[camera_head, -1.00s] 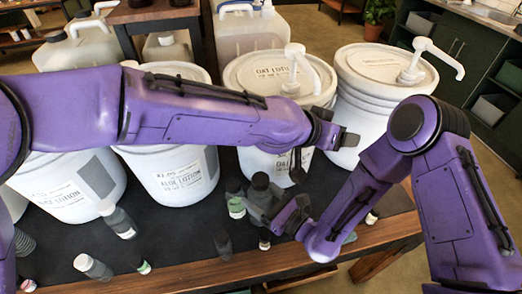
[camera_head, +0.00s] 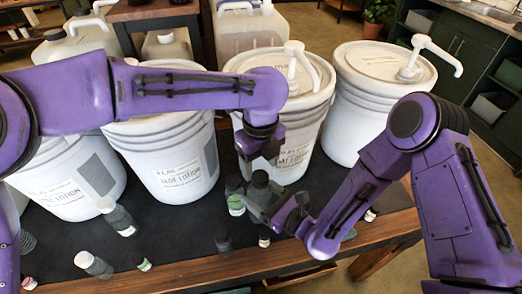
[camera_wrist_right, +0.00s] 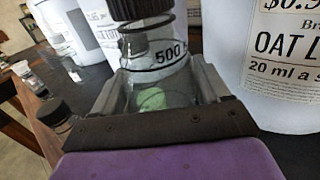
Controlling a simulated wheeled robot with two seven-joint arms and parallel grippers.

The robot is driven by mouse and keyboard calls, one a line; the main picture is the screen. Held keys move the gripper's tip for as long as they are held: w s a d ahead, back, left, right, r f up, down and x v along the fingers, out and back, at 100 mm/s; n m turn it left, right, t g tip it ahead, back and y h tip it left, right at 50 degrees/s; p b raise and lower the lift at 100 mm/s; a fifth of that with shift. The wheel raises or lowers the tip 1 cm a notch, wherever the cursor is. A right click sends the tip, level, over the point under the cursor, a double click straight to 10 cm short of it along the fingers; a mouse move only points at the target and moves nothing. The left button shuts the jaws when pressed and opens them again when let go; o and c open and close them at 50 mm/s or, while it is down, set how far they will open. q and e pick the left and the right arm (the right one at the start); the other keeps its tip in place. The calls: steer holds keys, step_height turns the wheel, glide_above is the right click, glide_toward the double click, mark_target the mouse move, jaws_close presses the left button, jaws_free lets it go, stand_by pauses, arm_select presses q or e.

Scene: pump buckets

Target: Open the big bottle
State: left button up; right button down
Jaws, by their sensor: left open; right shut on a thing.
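The big bottle (camera_head: 259,184) has a clear body and a dark cap, and stands upright at the table's front edge. In the right wrist view its body (camera_wrist_right: 155,58) carries a "500" mark, and its dark ribbed cap (camera_wrist_right: 140,10) is cut by the top edge. My right gripper (camera_wrist_right: 158,82) is shut on the lower body; it also shows in the head view (camera_head: 264,208). My left gripper (camera_head: 258,158) is open and points down just above the cap. Whether its fingers touch the cap cannot be told.
White pump buckets stand behind, including an oat lotion bucket (camera_head: 292,120), an aloe lotion bucket (camera_head: 180,178) and one at right (camera_head: 370,110). A small bottle with green (camera_head: 236,205) is close left of the big bottle. Several small bottles, like this one (camera_head: 93,264), are scattered front left.

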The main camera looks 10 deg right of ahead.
mark_target(260, 176)
arm_select(q)
steer(key=shift+f, duration=1.75)
steer(key=c, duration=1.1)
steer(key=n, duration=1.2)
steer(key=shift+s+d, duration=0.1)
steer(key=shift+r, duration=0.2)
steer(key=shift+r, duration=0.95)
